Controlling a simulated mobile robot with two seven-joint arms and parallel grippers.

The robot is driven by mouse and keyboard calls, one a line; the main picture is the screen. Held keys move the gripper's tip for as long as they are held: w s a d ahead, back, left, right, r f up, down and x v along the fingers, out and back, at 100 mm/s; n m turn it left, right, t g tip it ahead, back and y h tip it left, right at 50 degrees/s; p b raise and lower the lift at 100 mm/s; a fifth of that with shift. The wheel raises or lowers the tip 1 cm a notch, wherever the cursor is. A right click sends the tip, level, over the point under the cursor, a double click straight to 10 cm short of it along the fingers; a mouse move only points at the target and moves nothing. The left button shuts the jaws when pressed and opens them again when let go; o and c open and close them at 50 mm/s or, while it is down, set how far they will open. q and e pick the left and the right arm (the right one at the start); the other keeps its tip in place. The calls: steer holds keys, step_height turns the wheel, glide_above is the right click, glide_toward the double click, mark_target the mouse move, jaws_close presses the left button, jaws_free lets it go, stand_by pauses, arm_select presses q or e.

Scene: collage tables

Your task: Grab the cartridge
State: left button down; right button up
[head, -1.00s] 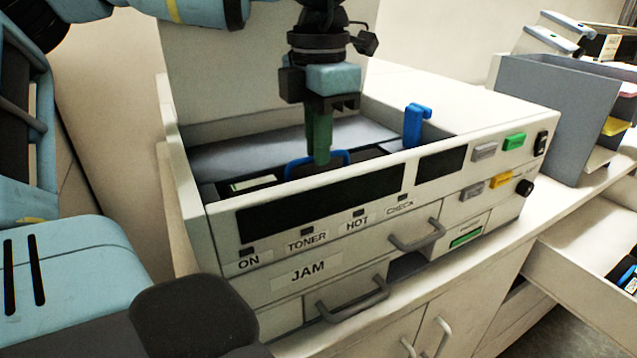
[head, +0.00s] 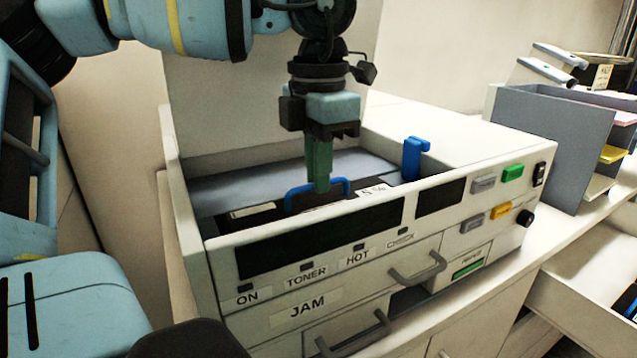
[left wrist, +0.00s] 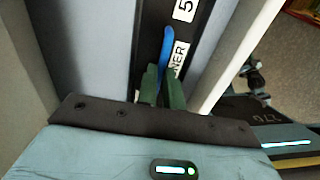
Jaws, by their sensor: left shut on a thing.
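The black cartridge (head: 338,200) is in the open bay of the white printer (head: 225,262), its upper part showing above the front wall. A "5 %" label shows on its top. My left gripper (head: 319,186) points straight down and is shut on the cartridge's blue handle (head: 291,199). In the left wrist view the green fingers (left wrist: 160,84) close around the blue handle (left wrist: 167,46), over the black cartridge top (left wrist: 150,20) with white labels. The cartridge's lower part is hidden by the printer's front wall. My right gripper is not in view.
A blue lever (head: 411,160) stands up at the bay's right. The printer's raised white lid (head: 270,85) is behind my gripper. A grey organizer (head: 545,125) stands to the right. An open drawer (head: 585,265) at lower right holds a dark and blue object.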

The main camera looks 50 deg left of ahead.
arm_select(q)
step_height(320, 180, up, 17)
steer(key=shift+r, duration=0.15)
